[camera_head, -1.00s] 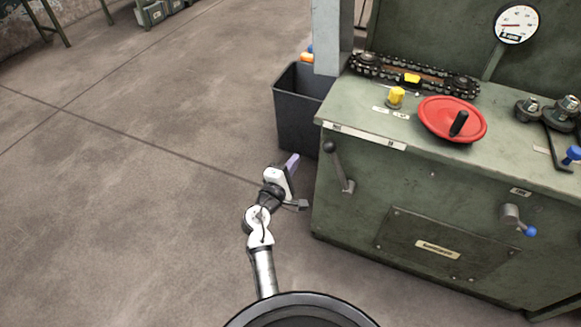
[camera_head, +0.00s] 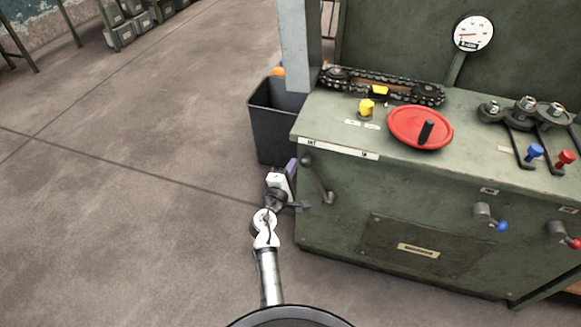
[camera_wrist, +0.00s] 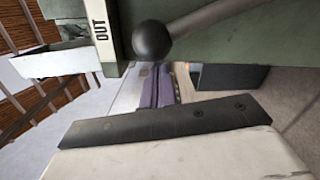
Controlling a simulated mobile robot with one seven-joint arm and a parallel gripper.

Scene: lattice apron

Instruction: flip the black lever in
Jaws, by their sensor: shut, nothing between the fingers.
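The black lever is a black ball knob (camera_head: 306,160) on a grey arm, mounted on the front of the green machine cabinet (camera_head: 350,215) near its left end. Its arm leans up and to the left from the pivot, toward the OUT end of the label. In the wrist view the black ball (camera_wrist: 152,40) is close in front of my fingers, beside the OUT label (camera_wrist: 102,30). My gripper (camera_head: 291,165) is shut and empty, just left of the knob, its purple fingers (camera_wrist: 163,88) pointing past the ball. I cannot tell whether they touch it.
A dark bin (camera_head: 272,125) stands left of the cabinet, just beyond my gripper. A grey post (camera_head: 298,45) rises behind it. A red handwheel (camera_head: 405,120) and a yellow knob (camera_head: 366,107) are on top. A blue-tipped lever (camera_head: 485,213) is further right.

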